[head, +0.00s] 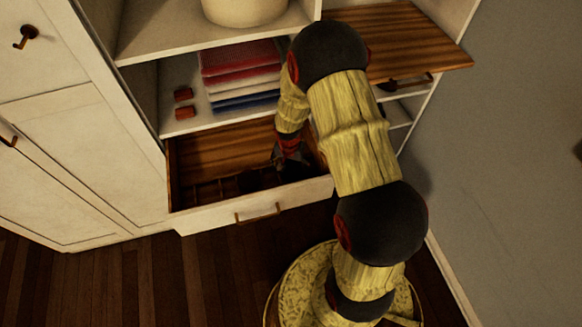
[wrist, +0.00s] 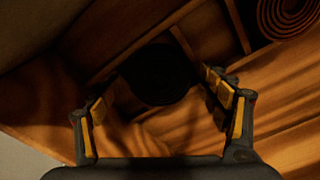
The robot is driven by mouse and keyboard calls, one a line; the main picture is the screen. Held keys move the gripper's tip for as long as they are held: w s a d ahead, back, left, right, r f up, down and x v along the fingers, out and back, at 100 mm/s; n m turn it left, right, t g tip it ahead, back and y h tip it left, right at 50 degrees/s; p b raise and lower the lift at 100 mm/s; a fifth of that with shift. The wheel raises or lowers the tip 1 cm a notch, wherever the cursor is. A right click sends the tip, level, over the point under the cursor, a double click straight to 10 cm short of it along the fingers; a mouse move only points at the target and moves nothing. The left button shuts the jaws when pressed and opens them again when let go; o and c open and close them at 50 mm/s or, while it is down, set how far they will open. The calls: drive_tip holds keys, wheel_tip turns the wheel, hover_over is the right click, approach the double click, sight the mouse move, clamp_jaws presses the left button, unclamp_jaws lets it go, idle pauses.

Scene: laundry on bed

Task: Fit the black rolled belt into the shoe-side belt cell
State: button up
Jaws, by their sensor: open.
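The black rolled belt (wrist: 158,74) is a dark round shape in the wrist view, just ahead of my gripper (wrist: 161,95) and between its fingers. My gripper is open, with a finger on each side of the roll and space beside it. The roll lies by the thin wooden dividers of the open drawer (head: 220,147). Deep shadow hides whether it sits fully inside a cell. In the head view my gripper (head: 288,158) reaches down into the drawer, and dark shapes there cannot be told apart. I cannot tell which cell is the shoe-side one.
A brown coiled belt (wrist: 288,14) lies in a cell at the wrist view's upper right. A wooden board (head: 420,48) juts out at the upper right.

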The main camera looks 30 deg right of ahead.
wheel_tip(320, 180, up, 12)
drive_tip(key=a+p, duration=0.1)
drive_tip(key=p, duration=0.4)
wheel_tip(320, 180, up, 14)
drive_tip(key=n+t, duration=0.2)
drive_tip(key=n, duration=0.1)
hover_over(290, 172)
drive_tip(key=a, duration=0.4)
drive_tip(key=s+a+r+n+t, duration=0.1)
drive_tip(key=s+a+r+n, duration=0.1)
drive_tip(key=s+r, duration=0.4)
drive_tip(key=s+a+r+n+t, duration=0.1)
drive_tip(key=s+a+r+n, duration=0.1)
drive_tip(key=s+a+r, duration=0.2)
drive_tip(key=s+a+r+n+y, duration=0.1)
drive_tip(key=s+a+r+n, duration=0.2)
drive_tip(key=s+r, duration=0.6)
drive_tip(key=shift+r+t, duration=0.4)
